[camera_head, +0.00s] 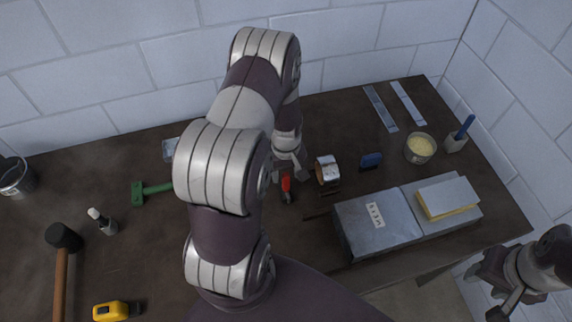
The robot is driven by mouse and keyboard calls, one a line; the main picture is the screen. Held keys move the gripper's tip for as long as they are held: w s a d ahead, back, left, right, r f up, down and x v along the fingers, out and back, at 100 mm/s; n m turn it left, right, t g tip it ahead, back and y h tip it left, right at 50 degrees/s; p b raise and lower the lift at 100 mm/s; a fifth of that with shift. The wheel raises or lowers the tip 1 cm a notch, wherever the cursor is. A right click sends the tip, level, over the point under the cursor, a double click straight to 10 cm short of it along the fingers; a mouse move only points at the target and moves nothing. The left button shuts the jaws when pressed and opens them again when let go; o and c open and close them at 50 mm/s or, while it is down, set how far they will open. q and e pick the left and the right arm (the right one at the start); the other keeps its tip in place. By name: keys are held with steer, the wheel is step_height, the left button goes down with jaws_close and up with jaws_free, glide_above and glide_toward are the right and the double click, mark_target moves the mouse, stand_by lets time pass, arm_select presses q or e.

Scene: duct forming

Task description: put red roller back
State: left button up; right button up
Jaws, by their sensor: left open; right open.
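The red roller (286,184) is a small tool with a red part and a darker near end. It appears to lie on the dark workbench (315,240) near the middle. My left gripper (289,172) points down over the red roller's far end, its jaws open with a finger on each side in the picture. I cannot tell whether they touch it. My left arm hides part of the bench. My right gripper (496,292) is open and empty at the lower right, off the bench's edge.
Left are a green tool (150,190), a bottle (103,222) and a mallet (63,240).

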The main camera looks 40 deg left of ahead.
arm_select(q)
step_height(320, 180, up, 6)
steer(key=shift+d+f+b, duration=0.1)
steer(key=shift+b, duration=0.4)
steer(key=s+d+r+m+t, duration=0.1)
steer(key=s+d+r+m, duration=0.7)
steer(key=d+r+m, duration=0.4)
steer(key=shift+n, duration=0.8)
steer(key=f+b, duration=0.4)
steer(key=f, duration=0.1)
steer(key=shift+w+d+f+b, duration=0.1)
steer(key=shift+w+d+b, duration=0.2)
steer(key=shift+w+b, duration=0.05)
steer(key=shift+a, duration=0.1)
